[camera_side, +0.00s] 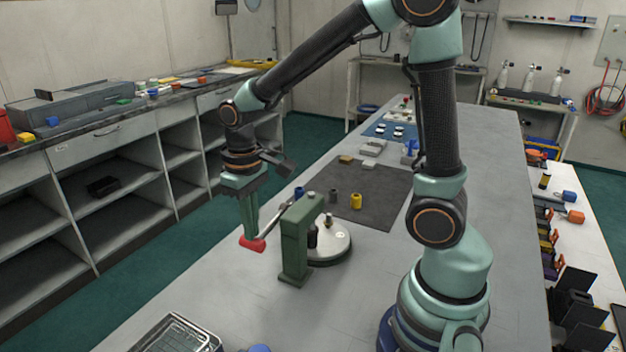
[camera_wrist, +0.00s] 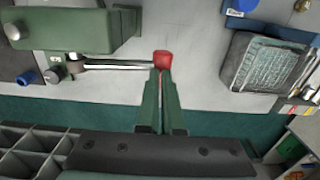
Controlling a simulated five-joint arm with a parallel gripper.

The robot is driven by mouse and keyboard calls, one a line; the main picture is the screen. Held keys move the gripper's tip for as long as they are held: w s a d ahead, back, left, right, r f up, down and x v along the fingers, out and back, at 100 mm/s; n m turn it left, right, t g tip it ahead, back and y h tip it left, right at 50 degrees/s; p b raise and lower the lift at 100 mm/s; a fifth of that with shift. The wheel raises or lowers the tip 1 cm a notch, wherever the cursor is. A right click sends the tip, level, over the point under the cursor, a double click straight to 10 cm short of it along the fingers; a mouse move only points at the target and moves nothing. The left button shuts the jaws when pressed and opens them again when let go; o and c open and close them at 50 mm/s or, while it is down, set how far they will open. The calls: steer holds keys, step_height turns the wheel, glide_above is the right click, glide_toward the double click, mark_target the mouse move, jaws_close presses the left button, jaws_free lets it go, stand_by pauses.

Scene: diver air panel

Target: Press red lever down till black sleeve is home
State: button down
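The green press (camera_side: 293,240) stands on the grey table with a round metal base plate (camera_side: 339,246) beside its column. Its steel lever slopes down leftward to a red end (camera_side: 252,244); the red end also shows in the wrist view (camera_wrist: 161,60). A black sleeve (camera_side: 312,237) stands upright under the press head, partly hidden by the column; its seating cannot be told. My gripper (camera_side: 247,234) points down just over the red end, seemingly touching it. In the wrist view its green fingers (camera_wrist: 161,76) meet at the tips, with nothing visible between them.
A dark mat (camera_side: 375,193) behind the press carries a yellow cylinder (camera_side: 356,201) and small parts. A wire basket (camera_side: 176,336) sits at the table's near edge. Shelving (camera_side: 110,190) stands left across a green floor gap.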

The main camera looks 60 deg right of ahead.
steer(key=shift+f, duration=0.3)
steer(key=shift+d+f, duration=0.1)
steer(key=shift+f, duration=0.4)
steer(key=shift+r, duration=0.15)
stand_by(0.4)
step_height(320, 180, up, 12)
stand_by(1.8)
steer(key=s+d+t, duration=0.1)
steer(key=s+t, duration=0.4)
steer(key=s, duration=0.1)
steer(key=shift+d+t, duration=0.25)
steer(key=shift+t, duration=0.05)
